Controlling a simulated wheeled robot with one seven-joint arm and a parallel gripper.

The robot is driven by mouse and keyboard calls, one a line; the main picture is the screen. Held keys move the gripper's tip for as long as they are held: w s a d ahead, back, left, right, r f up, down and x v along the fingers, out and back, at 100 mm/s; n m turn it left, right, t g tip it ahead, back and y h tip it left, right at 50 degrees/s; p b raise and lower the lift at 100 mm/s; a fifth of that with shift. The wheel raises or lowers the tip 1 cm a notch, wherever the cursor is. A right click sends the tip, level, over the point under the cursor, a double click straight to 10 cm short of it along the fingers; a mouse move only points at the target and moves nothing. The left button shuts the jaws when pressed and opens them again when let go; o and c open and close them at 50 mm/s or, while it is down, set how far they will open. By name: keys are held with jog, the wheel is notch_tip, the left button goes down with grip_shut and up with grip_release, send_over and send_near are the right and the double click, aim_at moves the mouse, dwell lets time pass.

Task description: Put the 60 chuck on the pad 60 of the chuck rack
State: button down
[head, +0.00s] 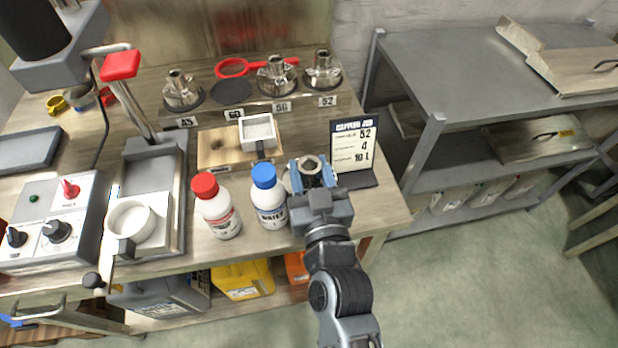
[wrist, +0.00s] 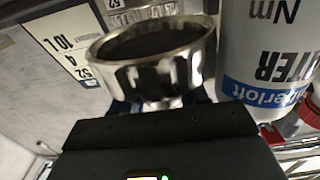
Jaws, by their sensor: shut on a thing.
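My gripper (head: 313,178) is shut on a shiny metal chuck (head: 308,164) above the table's front right part. In the wrist view the chuck's wide round rim (wrist: 150,72) faces the camera; I see no number on it. The chuck rack (head: 256,107) stands at the back of the table, up and left of my gripper. Its pad 60 (head: 231,91) is a bare dark disc behind the label 60. Other chucks stand upright on the pads marked 45 (head: 182,92), 56 (head: 277,78) and 52 (head: 322,71).
A blue-capped white bottle (head: 269,200) stands close left of my gripper, a red-capped bottle (head: 217,208) further left. A sign (head: 353,147) stands close right. A white square cup (head: 258,131) on a wooden board lies before the rack. A red ring-ended tool (head: 233,68) lies behind pad 60.

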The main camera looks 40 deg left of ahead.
aim_at(309, 186)
jog(key=shift+a+f+b, duration=0.1)
jog(key=shift+f+b, duration=1.55)
jog(key=shift+f, duration=0.3)
jog(key=shift+f, duration=0.2)
jog(key=c, duration=0.9)
grip_release()
jog(key=shift+o, duration=0.2)
jog(key=shift+r, duration=0.1)
jog(key=b+v, duration=0.2)
jog(key=v, duration=1)
